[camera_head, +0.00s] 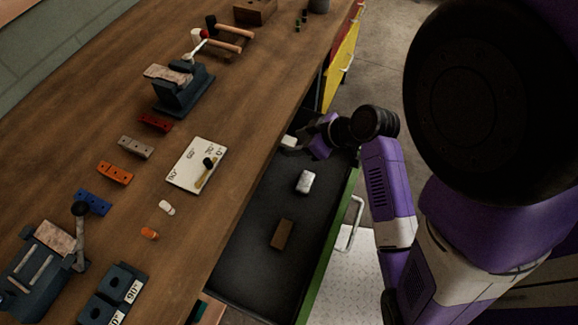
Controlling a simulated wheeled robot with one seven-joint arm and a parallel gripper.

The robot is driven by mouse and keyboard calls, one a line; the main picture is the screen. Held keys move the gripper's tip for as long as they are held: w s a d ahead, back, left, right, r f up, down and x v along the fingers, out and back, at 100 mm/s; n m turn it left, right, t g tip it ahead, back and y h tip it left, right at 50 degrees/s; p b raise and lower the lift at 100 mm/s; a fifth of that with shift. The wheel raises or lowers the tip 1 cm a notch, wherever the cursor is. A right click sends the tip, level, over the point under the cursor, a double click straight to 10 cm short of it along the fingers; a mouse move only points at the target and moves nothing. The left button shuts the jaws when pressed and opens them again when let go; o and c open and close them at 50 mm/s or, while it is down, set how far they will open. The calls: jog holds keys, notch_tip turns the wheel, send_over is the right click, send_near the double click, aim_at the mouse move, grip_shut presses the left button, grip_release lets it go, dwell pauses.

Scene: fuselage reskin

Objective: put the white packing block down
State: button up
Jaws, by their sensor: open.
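A small white block (289,141), which looks like the white packing block, is at the far end of the open drawer (247,261). My gripper (291,147) is right at it, low over the drawer, with its jaws open. The gripper partly hides the block, and I cannot tell whether the fingers touch it or whether it rests fully on the drawer floor. A pale grey-white block (306,182) lies nearer in the drawer, apart from my gripper. A brown block (283,234) lies nearer still.
Bare drawer floor lies around the brown block.

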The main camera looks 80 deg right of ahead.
jog(key=a, duration=0.2)
jog(key=w+a+f, duration=0.1)
jog(key=a, duration=0.3)
jog(key=shift+w+a+f, duration=0.15)
jog(key=shift+w+f, duration=0.1)
jog(key=shift+w, duration=0.1)
jog(key=s+a+r+n+t+y, duration=0.1)
jog(key=a+r+n+t, duration=0.1)
jog(key=a+r, duration=0.5)
jog(key=s+a+r+n+t+y, duration=0.1)
jog(key=s+a+r+t+y, duration=0.1)
jog(key=a+r+t, duration=0.3)
jog(key=a+r, duration=0.3)
jog(key=a, duration=0.4)
jog(key=shift+a+r+n, duration=0.15)
jog(key=shift+r+n, duration=0.1)
jog(key=shift+n, duration=0.15)
